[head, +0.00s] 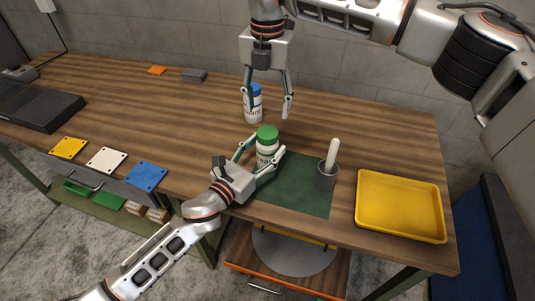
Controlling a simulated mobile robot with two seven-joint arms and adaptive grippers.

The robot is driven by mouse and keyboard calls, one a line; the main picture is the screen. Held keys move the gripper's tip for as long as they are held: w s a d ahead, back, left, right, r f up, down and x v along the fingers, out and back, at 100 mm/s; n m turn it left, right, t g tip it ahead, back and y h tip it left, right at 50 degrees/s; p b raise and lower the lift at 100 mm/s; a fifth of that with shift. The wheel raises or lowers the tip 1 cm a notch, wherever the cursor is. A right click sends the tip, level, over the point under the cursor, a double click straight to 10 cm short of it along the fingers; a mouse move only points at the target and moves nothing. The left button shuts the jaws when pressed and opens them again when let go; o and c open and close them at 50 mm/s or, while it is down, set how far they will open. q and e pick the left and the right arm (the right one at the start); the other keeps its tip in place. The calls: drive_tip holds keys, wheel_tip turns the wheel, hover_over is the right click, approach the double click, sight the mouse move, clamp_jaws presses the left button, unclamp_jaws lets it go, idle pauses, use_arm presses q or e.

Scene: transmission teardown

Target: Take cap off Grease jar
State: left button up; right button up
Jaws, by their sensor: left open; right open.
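The grease jar (267,152) is a white jar with a green cap (267,133), standing upright at the back left edge of a dark green mat. My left gripper (262,155) is open, with its fingers on either side of the jar's body; I cannot tell whether they touch it. My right gripper (267,107) is open and points down behind the jar. Its left finger is close to a white bottle with a blue cap (254,105), partly covering it.
A grey cup (326,177) holding a white-handled tool stands on the green mat (300,198). A yellow tray (362,212) lies at the right. Yellow, white and blue plates (146,174) lie at the left front edge. The wooden table (370,130) is clear at back right.

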sight(266, 131)
use_arm(q)
drive_tip(key=shift+w+d, duration=0.25)
drive_tip(key=shift+w, duration=0.05)
clamp_jaws()
use_arm(e)
drive_tip(key=m, duration=0.8)
drive_tip(key=shift+w+a+m, duration=0.1)
drive_tip(key=shift+m, duration=0.3)
drive_tip(key=m, duration=0.5)
drive_tip(key=shift+a, duration=0.1)
drive_tip(key=m, duration=0.3)
drive_tip(key=shift+m, duration=0.4)
drive_tip(key=shift+f, duration=4)
